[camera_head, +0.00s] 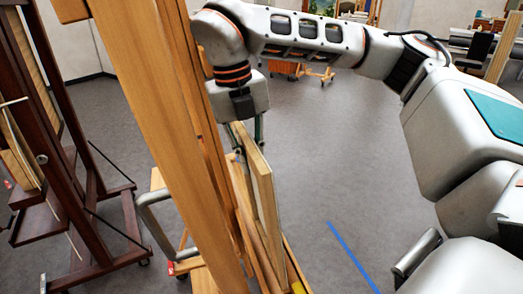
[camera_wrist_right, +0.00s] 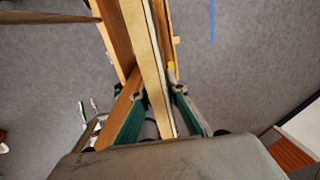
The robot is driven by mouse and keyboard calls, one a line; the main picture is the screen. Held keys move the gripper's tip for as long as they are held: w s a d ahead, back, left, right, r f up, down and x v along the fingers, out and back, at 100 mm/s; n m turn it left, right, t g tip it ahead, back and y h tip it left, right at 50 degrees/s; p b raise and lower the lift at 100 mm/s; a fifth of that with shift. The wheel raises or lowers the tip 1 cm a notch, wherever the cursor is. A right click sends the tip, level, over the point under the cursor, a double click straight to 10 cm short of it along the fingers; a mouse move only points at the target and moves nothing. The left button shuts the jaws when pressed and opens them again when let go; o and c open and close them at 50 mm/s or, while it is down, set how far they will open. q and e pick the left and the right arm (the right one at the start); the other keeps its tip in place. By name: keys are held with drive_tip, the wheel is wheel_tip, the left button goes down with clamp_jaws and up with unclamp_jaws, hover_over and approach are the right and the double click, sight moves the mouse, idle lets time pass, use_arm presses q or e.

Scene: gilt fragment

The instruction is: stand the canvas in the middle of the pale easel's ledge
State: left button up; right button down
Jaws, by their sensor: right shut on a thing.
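The canvas (camera_head: 266,195) is a thin pale panel seen nearly edge-on in the head view, roughly upright beside the pale easel (camera_head: 150,110). My right gripper (camera_head: 246,142) is shut on its upper edge from above. In the right wrist view, the canvas edge (camera_wrist_right: 151,65) runs between the two green-sided fingers of my right gripper (camera_wrist_right: 160,92). The easel's ledge (camera_head: 262,262) lies low beside the canvas, partly hidden by the easel's post. I cannot tell whether the canvas's lower edge touches the ledge. My left gripper is not in view.
A dark brown easel (camera_head: 95,190) stands at the left. A grey bent metal bar (camera_head: 152,225) is near the pale easel's post. A blue strip (camera_head: 352,257) lies on the floor. The grey floor right of the canvas is open.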

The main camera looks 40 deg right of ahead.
drive_tip(key=shift+w+a+f+b, duration=0.15)
drive_tip(key=shift+a+f+b, duration=0.25)
drive_tip(key=shift+f, duration=0.45)
drive_tip(key=shift+w+a+f+b, duration=0.15)
drive_tip(key=shift+a+f, duration=0.4)
drive_tip(key=shift+f, duration=0.25)
drive_tip(key=c, duration=1.9)
unclamp_jaws()
drive_tip(key=r, duration=0.4)
drive_tip(key=a+r, duration=0.1)
drive_tip(key=r, duration=0.7)
drive_tip(key=shift+w+a, duration=0.25)
drive_tip(key=shift+a, duration=0.15)
drive_tip(key=shift+f, duration=0.1)
